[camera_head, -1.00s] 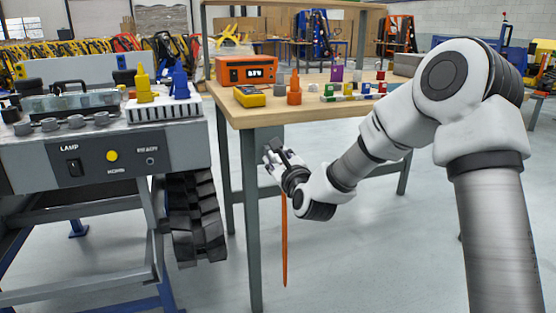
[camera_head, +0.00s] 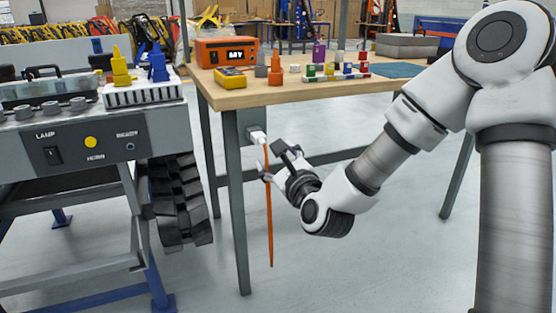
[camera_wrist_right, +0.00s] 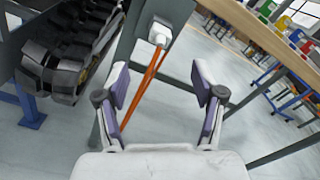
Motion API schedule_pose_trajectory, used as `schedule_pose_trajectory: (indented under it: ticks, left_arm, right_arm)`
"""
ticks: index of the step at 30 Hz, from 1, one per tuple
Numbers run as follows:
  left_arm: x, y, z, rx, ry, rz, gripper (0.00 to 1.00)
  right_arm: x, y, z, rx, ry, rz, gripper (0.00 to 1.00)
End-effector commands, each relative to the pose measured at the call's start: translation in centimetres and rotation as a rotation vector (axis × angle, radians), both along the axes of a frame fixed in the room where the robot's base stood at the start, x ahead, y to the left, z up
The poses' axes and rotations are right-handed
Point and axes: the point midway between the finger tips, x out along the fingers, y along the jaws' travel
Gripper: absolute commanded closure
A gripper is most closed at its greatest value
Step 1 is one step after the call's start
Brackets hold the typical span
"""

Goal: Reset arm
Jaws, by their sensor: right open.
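My right gripper (camera_head: 276,162) is open, in front of the wooden workbench's left end and below its top. In the right wrist view its two fingers (camera_wrist_right: 161,88) stand wide apart with nothing gripped between them. A white plug (camera_head: 257,137) sits at a grey box (camera_head: 250,119) under the bench top; the plug also shows beyond the fingertips in the wrist view (camera_wrist_right: 158,35). An orange cable (camera_head: 268,220) hangs from the plug, passing by the gripper. Whether the cable touches a finger cannot be told. My left gripper is not in view.
The workbench (camera_head: 290,96) carries an orange meter (camera_head: 227,52), a yellow multimeter (camera_head: 230,78) and small coloured parts. A tracked carrier (camera_head: 70,155) with a black track (camera_head: 180,200) stands at left. The floor right of the gripper is clear, up to the bench legs.

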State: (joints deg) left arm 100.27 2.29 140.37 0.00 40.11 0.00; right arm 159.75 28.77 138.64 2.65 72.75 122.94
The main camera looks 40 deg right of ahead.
Motion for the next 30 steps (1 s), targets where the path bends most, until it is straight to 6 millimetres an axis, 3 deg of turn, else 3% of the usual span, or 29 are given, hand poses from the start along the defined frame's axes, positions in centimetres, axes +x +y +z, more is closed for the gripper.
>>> schedule_pose_trajectory:
  ticks: [3,10,14,17,18,22,24,26,27,30]
  left_arm:
    - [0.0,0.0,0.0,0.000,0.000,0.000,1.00]
    - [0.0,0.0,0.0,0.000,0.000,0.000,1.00]
    - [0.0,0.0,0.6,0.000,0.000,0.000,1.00]
    - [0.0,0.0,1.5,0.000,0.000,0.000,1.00]
    - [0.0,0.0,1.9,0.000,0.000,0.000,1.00]
    - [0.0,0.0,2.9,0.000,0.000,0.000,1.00]
    - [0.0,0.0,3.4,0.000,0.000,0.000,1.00]
    - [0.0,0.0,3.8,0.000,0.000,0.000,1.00]
    - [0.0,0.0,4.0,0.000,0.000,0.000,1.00]
    - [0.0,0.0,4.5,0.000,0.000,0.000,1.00]
  right_arm:
    - [-1.1,0.3,0.0,0.000,-0.001,0.000,0.32]
    - [-1.2,0.3,-0.1,-0.001,0.003,0.000,0.32]
    - [-1.0,0.6,-3.5,-0.015,0.089,0.006,0.32]
    - [-1.2,1.8,-10.2,-0.069,0.256,0.034,0.32]
    - [-1.7,2.6,-13.5,-0.097,0.340,0.055,0.32]
    - [-5.7,5.4,-24.4,-0.251,0.653,0.185,0.32]
    - [-9.0,7.0,-29.6,-0.408,0.832,0.312,0.32]
    - [-12.6,8.2,-33.6,-0.566,0.978,0.460,0.32]
    - [-15.2,9.1,-36.0,-0.684,1.066,0.581,0.32]
    - [-21.9,10.8,-40.5,-1.006,1.220,0.962,0.32]
